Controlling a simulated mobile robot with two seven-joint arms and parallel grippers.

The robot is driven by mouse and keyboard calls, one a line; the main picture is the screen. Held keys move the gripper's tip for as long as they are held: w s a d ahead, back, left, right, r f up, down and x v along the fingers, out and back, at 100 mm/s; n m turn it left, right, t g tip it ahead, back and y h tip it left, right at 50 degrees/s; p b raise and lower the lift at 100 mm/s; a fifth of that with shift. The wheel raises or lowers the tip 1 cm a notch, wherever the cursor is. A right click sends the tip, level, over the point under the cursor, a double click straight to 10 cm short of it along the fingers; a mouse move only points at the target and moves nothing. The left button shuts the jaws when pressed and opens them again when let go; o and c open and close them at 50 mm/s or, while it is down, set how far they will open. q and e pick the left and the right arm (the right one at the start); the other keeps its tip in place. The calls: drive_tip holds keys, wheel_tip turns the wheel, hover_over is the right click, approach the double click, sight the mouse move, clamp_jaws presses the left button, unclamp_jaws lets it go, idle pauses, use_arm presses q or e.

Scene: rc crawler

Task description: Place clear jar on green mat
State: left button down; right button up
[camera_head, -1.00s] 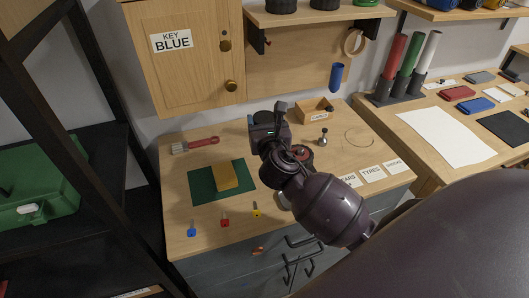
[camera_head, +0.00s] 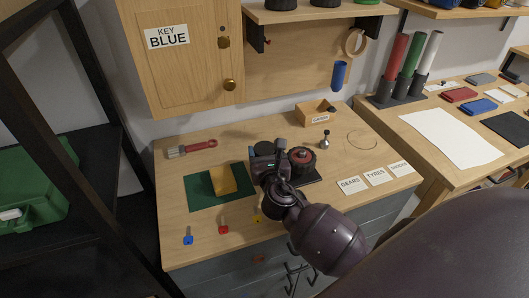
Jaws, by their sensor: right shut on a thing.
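My right gripper (camera_head: 262,168) is just right of the mat, pointing away from me over the bench. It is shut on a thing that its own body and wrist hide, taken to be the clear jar. No clear jar can be made out elsewhere. My left gripper is not in view.
A red-topped round part (camera_head: 301,155) sits on a dark mat right of the gripper. Blue (camera_head: 188,239), red (camera_head: 223,229) and yellow (camera_head: 257,218) keys lie along the front. A red-handled brush (camera_head: 196,147) lies behind the green mat. A cabinet (camera_head: 180,60) stands above.

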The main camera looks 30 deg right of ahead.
drive_tip(key=o, duration=0.7)
drive_tip(key=shift+f, duration=0.1)
